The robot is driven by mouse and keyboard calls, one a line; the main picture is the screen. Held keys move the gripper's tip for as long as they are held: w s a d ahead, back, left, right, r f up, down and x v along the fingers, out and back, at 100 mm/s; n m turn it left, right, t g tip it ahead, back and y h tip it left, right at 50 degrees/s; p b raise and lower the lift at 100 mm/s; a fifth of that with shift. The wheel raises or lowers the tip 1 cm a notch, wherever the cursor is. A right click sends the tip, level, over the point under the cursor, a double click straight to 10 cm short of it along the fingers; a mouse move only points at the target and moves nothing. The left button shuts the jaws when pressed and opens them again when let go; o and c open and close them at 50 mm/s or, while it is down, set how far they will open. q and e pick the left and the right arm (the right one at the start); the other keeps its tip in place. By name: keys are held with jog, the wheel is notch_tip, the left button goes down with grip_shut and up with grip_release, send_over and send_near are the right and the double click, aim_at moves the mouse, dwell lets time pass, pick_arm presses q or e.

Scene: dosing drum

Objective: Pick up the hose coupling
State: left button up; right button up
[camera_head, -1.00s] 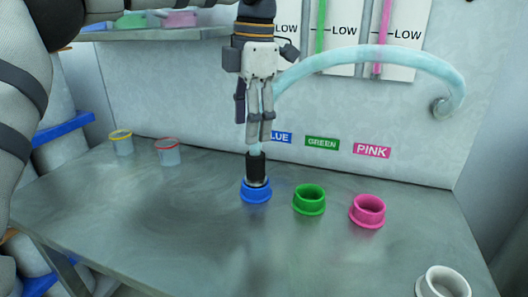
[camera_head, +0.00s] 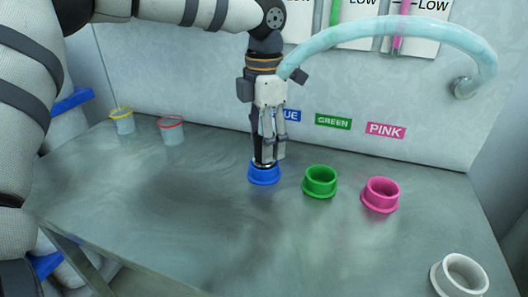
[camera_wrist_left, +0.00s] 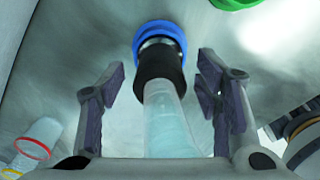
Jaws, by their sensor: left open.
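The hose coupling (camera_wrist_left: 158,66) is a black sleeve on the end of a pale translucent hose (camera_head: 400,28). It stands at the blue socket (camera_head: 264,175) on the table, and in the left wrist view its metal end meets the blue ring (camera_wrist_left: 160,32). My left gripper (camera_head: 268,158) points down right above the blue socket, and its fingers hide most of the coupling in the head view. In the left wrist view the left gripper (camera_wrist_left: 165,95) is open, one finger on each side of the coupling, with gaps on both sides. My right gripper is not seen.
A green socket (camera_head: 320,182) and a pink socket (camera_head: 380,195) stand to the right of the blue one. A white ring (camera_head: 460,275) sits at the front right. Two small cups, yellow-rimmed (camera_head: 123,122) and red-rimmed (camera_head: 172,130), stand at the back left. The table's middle front is clear.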

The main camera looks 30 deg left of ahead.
pick_arm(q)
grip_shut()
jog(key=shift+w+r, duration=0.1)
jog(key=shift+r, duration=0.25)
jog(key=r, duration=0.3)
jog(key=shift+s+d+r, duration=0.2)
jog(key=shift+d+r, duration=0.1)
jog(key=shift+d, duration=0.1)
jog(key=s+d+r, duration=0.2)
jog(key=d+r, duration=0.2)
jog(key=d, duration=0.2)
jog(key=s+d+r, duration=0.3)
jog(key=d+r, duration=0.1)
jog(key=d, duration=0.2)
jog(key=shift+s+r+p, duration=0.25)
jog(key=shift+r+p, duration=0.1)
jog(key=shift+r, duration=0.05)
